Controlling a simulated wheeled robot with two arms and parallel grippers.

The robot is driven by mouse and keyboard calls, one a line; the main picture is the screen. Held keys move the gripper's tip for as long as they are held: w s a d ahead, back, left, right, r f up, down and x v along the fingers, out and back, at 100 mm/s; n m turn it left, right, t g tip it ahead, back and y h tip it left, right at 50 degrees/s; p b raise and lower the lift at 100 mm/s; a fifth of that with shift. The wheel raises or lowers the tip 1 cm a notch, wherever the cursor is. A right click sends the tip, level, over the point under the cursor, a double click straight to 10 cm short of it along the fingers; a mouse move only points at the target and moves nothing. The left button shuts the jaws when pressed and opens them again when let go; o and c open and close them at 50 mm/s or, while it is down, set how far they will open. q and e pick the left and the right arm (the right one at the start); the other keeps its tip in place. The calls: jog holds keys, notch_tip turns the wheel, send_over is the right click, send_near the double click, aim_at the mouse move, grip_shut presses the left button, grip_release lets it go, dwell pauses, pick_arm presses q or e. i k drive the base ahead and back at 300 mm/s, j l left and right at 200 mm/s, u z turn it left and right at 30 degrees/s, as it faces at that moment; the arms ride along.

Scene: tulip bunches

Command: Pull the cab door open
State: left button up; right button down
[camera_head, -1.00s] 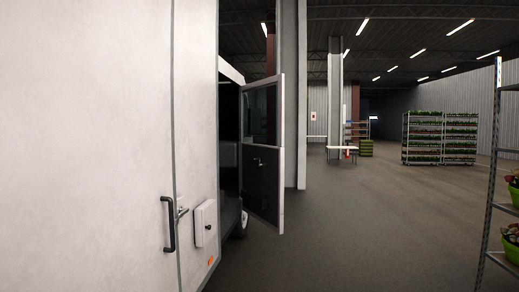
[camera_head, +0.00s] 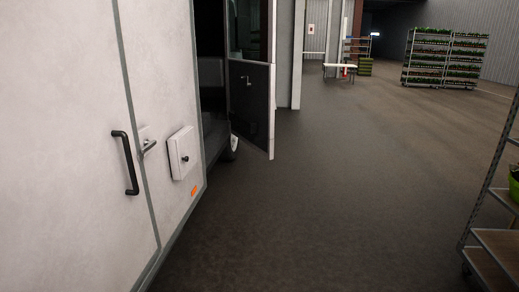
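The cab door (camera_head: 251,105) stands swung out from the white vehicle, with its dark inner face and a small handle (camera_head: 246,80) toward me. The near vehicle side is a white panel (camera_head: 60,150) with a black vertical grab handle (camera_head: 125,163), a metal latch (camera_head: 148,146) and a small white box (camera_head: 182,152). Neither of my grippers is in view.
A metal shelf rack (camera_head: 490,205) stands close on the right. Bare floor (camera_head: 310,200) lies clear between it and the vehicle. A pillar (camera_head: 287,55) rises behind the door. Plant racks (camera_head: 442,58) and a small table (camera_head: 340,67) stand far back.

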aim_at(251, 109)
jog(key=i+z, duration=0.35)
jog(key=i, duration=1.9)
